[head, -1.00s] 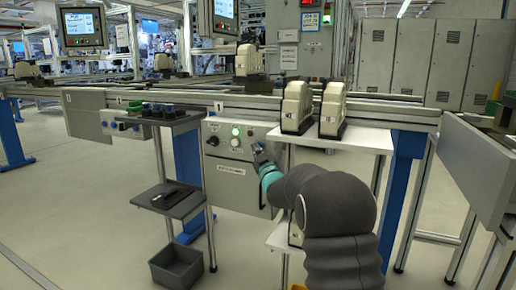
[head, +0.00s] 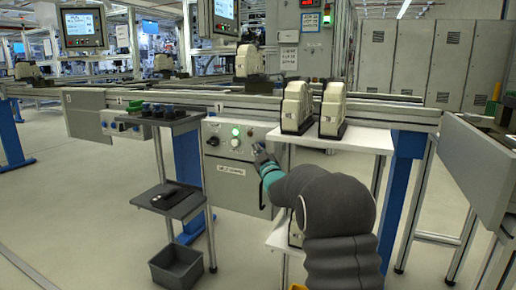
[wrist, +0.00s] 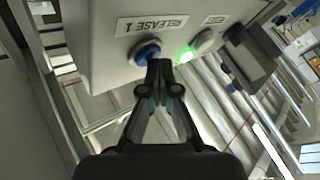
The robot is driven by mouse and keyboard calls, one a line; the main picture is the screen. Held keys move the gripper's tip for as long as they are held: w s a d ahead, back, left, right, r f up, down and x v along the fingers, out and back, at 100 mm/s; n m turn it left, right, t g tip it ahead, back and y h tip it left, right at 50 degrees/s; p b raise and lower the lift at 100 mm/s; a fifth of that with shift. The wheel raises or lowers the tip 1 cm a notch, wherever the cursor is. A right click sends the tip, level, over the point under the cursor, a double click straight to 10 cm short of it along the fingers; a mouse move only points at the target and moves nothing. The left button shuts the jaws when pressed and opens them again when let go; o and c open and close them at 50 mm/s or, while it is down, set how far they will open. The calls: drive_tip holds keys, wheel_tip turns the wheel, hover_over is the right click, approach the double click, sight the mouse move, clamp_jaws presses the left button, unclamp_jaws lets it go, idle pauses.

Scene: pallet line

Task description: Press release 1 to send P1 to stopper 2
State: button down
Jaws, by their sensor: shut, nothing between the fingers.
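The blue button (wrist: 148,52) sits under the upside-down "RELEASE 1" label (wrist: 152,25) on a grey box in the wrist view. My gripper (wrist: 160,66) is shut and empty. Its fingertips overlap the button's lower right edge in that view; I cannot tell whether they touch it. In the head view my gripper (head: 258,149) is at the right part of the grey control box (head: 236,185), and the blue button is not discernible there. A white-topped unit (head: 246,60) stands on the conveyor behind; I cannot tell whether its carrier is P1.
Two cream units (head: 297,106) stand on a white shelf (head: 350,140) right of the box.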

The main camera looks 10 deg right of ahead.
drive_tip(key=shift+s+f, duration=0.1)
drive_tip(key=shift+s+a+b, duration=0.5)
drive_tip(key=shift+s+b, duration=0.15)
drive_tip(key=shift+b, duration=0.3)
